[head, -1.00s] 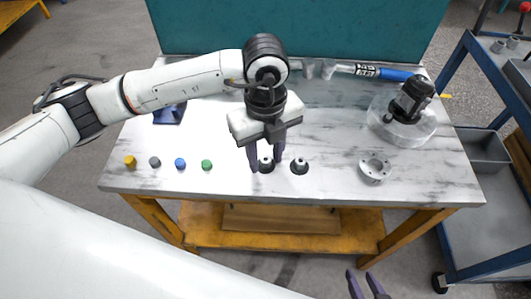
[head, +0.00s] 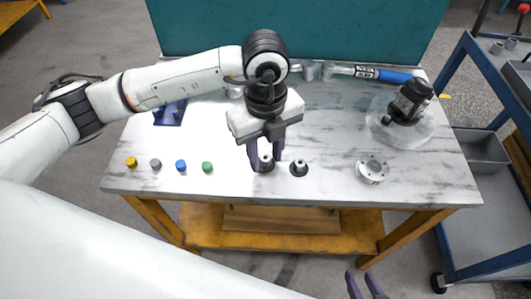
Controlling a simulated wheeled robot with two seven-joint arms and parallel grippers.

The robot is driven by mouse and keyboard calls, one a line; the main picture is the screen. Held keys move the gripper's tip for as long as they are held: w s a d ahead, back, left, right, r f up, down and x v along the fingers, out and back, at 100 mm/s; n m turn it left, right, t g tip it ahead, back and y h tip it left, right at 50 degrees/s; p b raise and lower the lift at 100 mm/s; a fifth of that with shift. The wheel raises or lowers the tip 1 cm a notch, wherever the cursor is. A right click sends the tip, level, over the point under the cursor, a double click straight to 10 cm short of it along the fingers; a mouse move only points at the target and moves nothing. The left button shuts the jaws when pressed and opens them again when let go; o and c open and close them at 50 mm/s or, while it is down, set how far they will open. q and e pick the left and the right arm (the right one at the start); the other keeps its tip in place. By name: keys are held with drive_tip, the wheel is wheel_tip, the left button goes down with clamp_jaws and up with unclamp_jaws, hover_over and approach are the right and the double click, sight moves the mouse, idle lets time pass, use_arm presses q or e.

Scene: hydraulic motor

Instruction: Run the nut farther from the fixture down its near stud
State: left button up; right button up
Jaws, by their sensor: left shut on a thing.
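Two small dark round pieces with light tops stand near the table's front middle. The left one, which I take for the nut farther from the motor's fixture (head: 265,159), is between my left gripper's purple fingers. My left gripper (head: 265,162) points down and is shut on it at table height. The right one (head: 299,168) stands free just to the right. A stud and thread are too small to make out. A dark motor (head: 411,99) stands tilted on a pale round base (head: 424,131) at the right. My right gripper (head: 366,286) is at the bottom edge, fingers apart, empty.
A grey flange ring with holes (head: 372,170) lies at the front right. Yellow (head: 131,162), grey (head: 155,164), blue (head: 181,165) and green (head: 207,167) caps line the front left. A blue-handled tool (head: 380,74) lies at the back. A blue cart (head: 480,150) stands right.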

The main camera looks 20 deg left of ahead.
sight(266, 158)
use_arm(q)
drive_tip(key=shift+r+p, duration=1.45)
drive_tip(key=shift+r, duration=0.9)
